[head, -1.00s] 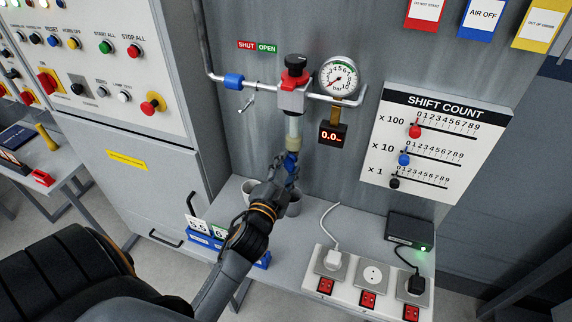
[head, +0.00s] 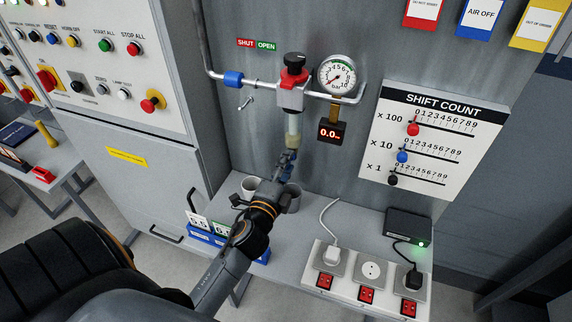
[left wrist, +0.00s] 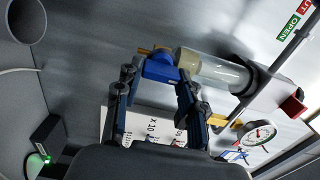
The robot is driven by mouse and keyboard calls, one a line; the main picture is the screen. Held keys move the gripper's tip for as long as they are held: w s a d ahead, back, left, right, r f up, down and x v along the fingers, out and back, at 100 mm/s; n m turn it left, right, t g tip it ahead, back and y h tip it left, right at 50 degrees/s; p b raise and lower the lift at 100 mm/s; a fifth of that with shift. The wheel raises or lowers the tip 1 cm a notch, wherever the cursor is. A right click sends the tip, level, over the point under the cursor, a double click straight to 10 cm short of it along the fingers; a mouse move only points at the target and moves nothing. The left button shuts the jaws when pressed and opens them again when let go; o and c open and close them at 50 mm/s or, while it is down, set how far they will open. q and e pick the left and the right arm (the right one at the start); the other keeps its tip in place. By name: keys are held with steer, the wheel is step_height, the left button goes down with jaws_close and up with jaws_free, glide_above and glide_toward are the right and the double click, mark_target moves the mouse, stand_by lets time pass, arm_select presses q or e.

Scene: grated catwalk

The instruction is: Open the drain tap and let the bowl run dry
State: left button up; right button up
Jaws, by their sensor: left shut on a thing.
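The clear bowl (head: 292,124) hangs under the red and grey regulator body (head: 292,92), with a pale yellowish band at its lower end. I cannot tell whether that band is liquid. In the left wrist view the bowl (left wrist: 225,73) lies to the right of the blue drain tap (left wrist: 160,67), which has a small brass end. My left gripper (head: 287,160) is below the bowl; in the left wrist view its two fingers (left wrist: 157,78) stand on either side of the tap, shut on it. The gripper mostly hides the tap in the head view. My right gripper is not in view.
A round gauge (head: 337,75) and a display reading 0.0 (head: 330,133) are right of the bowl. A blue pipe valve (head: 233,79) is on the left. Sockets (head: 371,270) line the front right.

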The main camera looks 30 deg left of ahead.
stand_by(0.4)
arm_select(q)
steer(key=o, duration=1.2)
steer(key=shift+c, duration=0.2)
steer(key=shift+s, duration=0.1)
steer(key=v, duration=0.7)
steer(key=shift+s, duration=0.15)
